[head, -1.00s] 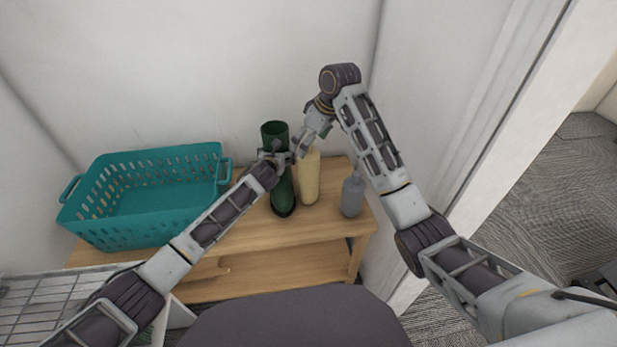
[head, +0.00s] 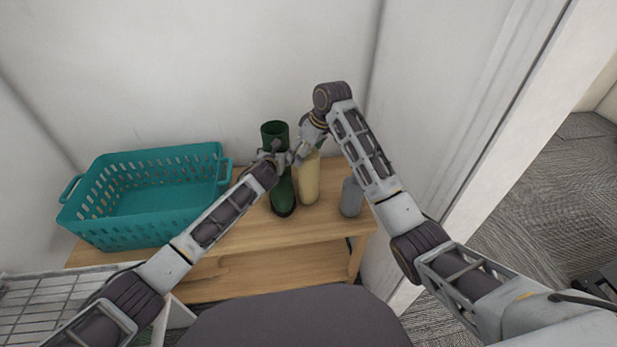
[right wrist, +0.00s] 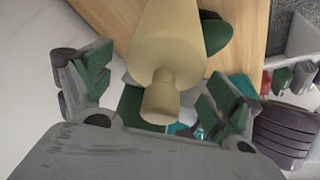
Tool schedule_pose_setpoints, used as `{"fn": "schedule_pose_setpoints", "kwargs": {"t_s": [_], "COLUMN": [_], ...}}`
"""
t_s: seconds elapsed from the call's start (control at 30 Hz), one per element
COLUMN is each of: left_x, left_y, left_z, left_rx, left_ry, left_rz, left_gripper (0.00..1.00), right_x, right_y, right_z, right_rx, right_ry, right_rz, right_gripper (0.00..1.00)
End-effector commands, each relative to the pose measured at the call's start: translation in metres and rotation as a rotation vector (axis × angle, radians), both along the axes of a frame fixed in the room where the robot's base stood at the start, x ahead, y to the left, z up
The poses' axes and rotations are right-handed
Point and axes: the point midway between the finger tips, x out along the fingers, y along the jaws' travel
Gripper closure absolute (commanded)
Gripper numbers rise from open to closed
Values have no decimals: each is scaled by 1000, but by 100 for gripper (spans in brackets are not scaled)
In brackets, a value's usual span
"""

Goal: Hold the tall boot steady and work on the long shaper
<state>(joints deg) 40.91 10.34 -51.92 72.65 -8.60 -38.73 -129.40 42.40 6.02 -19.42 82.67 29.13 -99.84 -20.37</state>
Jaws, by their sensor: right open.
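The tall boot (head: 284,192) is dark green and stands upright on the wooden bench. My left gripper (head: 273,156) is at its shaft with the fingers closed around it. The long shaper (head: 309,183) is cream, with a narrow knob at its top, and stands upright just right of the boot, outside it. My right gripper (head: 300,153) is open at the shaper's top. In the right wrist view the shaper (right wrist: 169,50) has its knob between the spread fingers of that gripper (right wrist: 163,92), with gaps on both sides. The gripper partly hides the shaper's top in the head view.
A grey bottle (head: 351,197) stands on the bench (head: 255,236) right of the shaper. A teal basket (head: 150,231) fills the bench's left part. A wall is close behind, and a white door frame (head: 480,150) rises at the right. The bench front is clear.

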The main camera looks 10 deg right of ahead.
Motion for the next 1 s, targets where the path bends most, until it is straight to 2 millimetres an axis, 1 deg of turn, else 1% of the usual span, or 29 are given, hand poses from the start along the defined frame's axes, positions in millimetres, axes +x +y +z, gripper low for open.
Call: {"fn": "schedule_pose_setpoints", "kwargs": {"t_s": [0.33, 0.87, 0.9, 1.0], "left_x": [0, 0, 0, 0], "left_y": [0, 0, 0, 0], "left_z": [0, 0, 0, 0], "left_rx": [-1, -1, -1, -1], "left_ry": [0, 0, 0, 0], "left_rz": [0, 0, 0, 0], "left_gripper": [37, 37, 37, 37], "right_x": [0, 0, 0, 0], "right_y": [0, 0, 0, 0], "right_z": [0, 1, 1, 1], "right_rx": [0, 1, 1, 1], "right_ry": [0, -1, -1, -1], "right_rz": [0, 0, 0, 0], "right_gripper": [9, 78, 80, 80]}}
